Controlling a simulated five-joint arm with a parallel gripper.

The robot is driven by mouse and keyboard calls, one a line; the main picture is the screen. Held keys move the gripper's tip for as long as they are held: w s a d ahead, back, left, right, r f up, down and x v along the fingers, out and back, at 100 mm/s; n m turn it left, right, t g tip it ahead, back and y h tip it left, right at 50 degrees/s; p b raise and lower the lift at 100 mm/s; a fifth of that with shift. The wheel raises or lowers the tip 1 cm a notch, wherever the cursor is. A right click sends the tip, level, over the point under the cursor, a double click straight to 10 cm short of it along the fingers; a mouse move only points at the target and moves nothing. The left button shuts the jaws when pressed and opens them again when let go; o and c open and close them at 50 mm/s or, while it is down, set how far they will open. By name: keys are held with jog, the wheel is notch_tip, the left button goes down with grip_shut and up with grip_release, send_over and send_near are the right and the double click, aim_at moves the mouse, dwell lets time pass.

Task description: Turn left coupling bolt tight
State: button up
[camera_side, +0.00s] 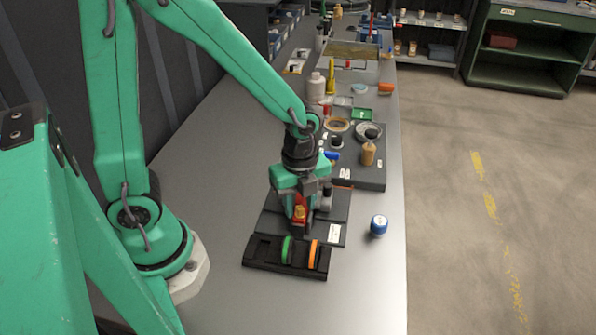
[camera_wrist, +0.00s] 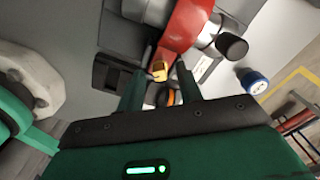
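A red pump body (camera_wrist: 186,28) fills the upper middle of the wrist view. In the side view its red part (camera_side: 300,218) shows just below my gripper. A yellow brass bolt-like piece (camera_wrist: 159,71) sticks out of the red body towards my gripper; I cannot tell if it is the left coupling bolt. My gripper (camera_wrist: 161,73) points down at the pump, its two fingers apart on either side of the brass piece, with gaps visible on both sides. The gripper's fingertips are hard to make out in the side view.
A black rack (camera_side: 264,251) in front of the pump holds a green ring (camera_side: 287,250) and an orange ring (camera_side: 313,254). A blue-and-white jar (camera_side: 378,226) stands to the right. Bottles and tools crowd the bench behind. The bench front right is clear.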

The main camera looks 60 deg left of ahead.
jog(key=shift+r, duration=0.1)
jog(key=shift+r, duration=3.8)
jog(key=shift+r, duration=0.1)
jog(key=n, duration=0.1)
notch_tip(320, 180, up, 6)
jog(key=n+t, duration=0.3)
jog(key=n, duration=0.6)
send_over(299, 207)
jog(key=s+a, duration=0.3)
jog(key=shift+s+a+r+n+t, duration=0.5)
jog(key=shift+r+n, duration=0.2)
jog(key=shift+n, duration=0.95)
jog(key=shift+s+a+r+n+t, duration=0.35)
jog(key=shift+s+r+n, duration=0.35)
jog(key=shift+n, duration=0.9)
jog(key=shift+s+a+r+n+t, duration=0.5)
jog(key=shift+r+n, duration=0.2)
jog(key=shift+n, duration=0.95)
